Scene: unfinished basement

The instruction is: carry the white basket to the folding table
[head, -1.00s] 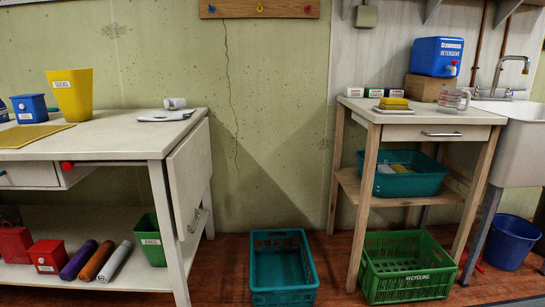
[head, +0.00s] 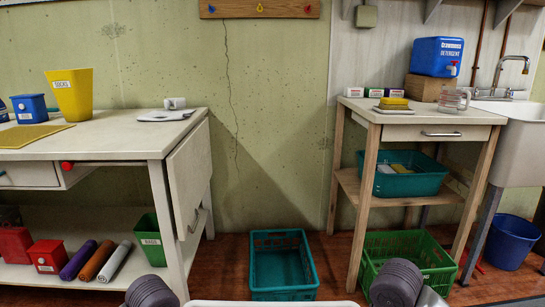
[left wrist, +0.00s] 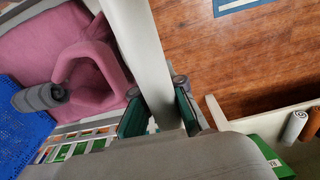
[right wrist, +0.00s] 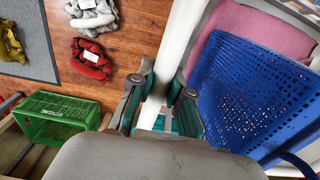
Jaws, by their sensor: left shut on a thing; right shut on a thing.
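The white basket shows in the head view only as a pale rim (head: 272,303) at the bottom edge. In the left wrist view its wall (left wrist: 145,45) runs between the fingers of my left gripper (left wrist: 162,112), which is shut on it. In the right wrist view my right gripper (right wrist: 163,100) is shut on the rim (right wrist: 183,40). Pink cloth (left wrist: 60,45) and a blue perforated thing (right wrist: 240,95) show on the basket's inner side. A white-topped table (head: 110,135) with a hanging side leaf (head: 188,180) stands at left; I cannot tell whether it is the folding table.
A teal crate (head: 282,291) and a green recycling crate (head: 440,277) stand on the floor ahead. A wooden stand (head: 365,115) and sink (head: 520,140) are at right. Red (right wrist: 90,60) and yellow (right wrist: 12,42) cloths lie on the floor in the right wrist view.

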